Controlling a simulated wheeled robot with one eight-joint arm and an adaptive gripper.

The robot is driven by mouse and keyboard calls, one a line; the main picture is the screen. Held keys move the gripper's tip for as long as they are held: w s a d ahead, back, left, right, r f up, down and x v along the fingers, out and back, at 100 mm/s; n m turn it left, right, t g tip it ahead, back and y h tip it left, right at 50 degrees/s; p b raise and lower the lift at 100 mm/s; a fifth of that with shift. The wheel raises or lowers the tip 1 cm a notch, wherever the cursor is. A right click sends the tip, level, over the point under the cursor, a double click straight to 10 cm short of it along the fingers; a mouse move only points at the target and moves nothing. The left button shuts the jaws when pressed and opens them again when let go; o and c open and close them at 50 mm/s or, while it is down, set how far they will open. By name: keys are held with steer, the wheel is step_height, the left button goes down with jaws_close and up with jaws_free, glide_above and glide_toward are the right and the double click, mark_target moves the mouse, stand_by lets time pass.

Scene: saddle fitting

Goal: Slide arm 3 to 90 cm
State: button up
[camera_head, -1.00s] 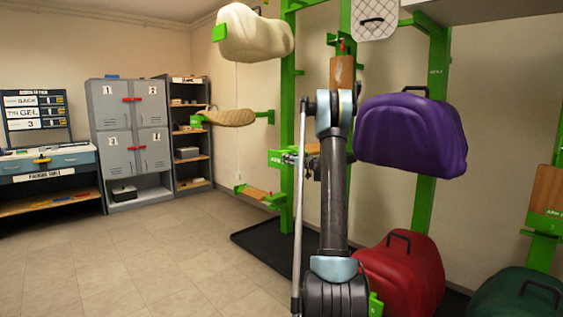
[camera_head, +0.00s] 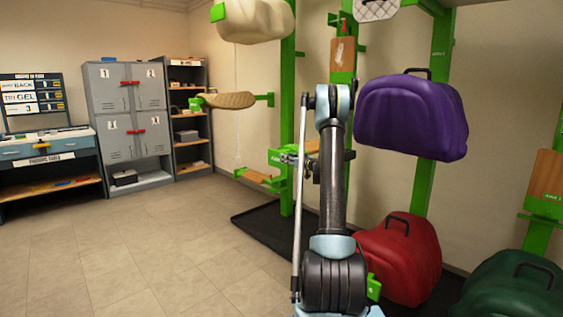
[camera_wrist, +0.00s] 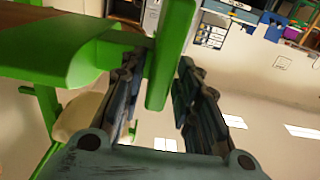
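Arm 3 is a green bracket (camera_head: 276,159) with a wooden board on the rack's left post in the head view. Its label is too small to read fully. In the wrist view, a green upright bar (camera_wrist: 171,52) joins a larger green part (camera_wrist: 95,58).
A black mat (camera_head: 262,228) lies under the rack. The floor at left is clear.

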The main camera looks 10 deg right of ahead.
stand_by(0.3)
steer(key=v, duration=1.2)
